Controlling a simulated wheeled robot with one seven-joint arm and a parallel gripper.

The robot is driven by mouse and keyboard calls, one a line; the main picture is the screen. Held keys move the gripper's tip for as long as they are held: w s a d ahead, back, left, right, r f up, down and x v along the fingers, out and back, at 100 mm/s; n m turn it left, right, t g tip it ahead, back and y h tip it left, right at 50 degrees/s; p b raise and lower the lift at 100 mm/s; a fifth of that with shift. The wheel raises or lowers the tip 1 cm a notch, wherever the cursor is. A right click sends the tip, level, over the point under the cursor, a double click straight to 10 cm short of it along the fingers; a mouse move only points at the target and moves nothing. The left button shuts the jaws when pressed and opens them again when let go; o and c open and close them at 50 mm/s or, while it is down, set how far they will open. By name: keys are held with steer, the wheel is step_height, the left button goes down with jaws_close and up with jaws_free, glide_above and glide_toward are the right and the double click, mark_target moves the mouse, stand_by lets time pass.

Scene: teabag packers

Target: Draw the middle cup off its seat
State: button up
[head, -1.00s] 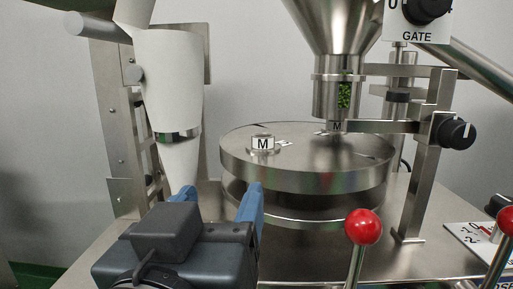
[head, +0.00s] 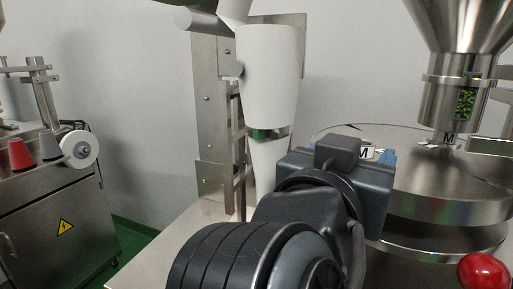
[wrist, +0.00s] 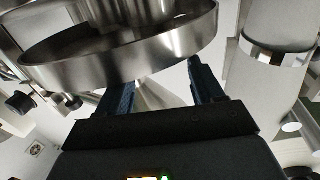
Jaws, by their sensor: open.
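A small label marked M (head: 366,154) shows on the round steel turntable (head: 445,207), mostly hidden behind my gripper in the head view. The cup's body there cannot be made out. A second M label (head: 449,136) is under the steel hopper. My gripper (wrist: 160,82) is open, its two blue fingers apart with nothing seen held between them in the wrist view. The turntable's rim (wrist: 120,58) also shows there, close beyond the fingers. In the head view one blue fingertip shows beside the turntable's label; the other is hidden.
A steel hopper (head: 468,45) with a green-filled window stands over the turntable. A white forming tube (head: 270,75) rises behind my arm. A red knob (head: 485,271) is at the lower right. Another machine (head: 55,215) with small cones stands left, across a green floor.

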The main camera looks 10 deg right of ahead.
mark_target(368, 148)
steer(key=shift+x, duration=1.55)
steer(key=c, duration=0.8)
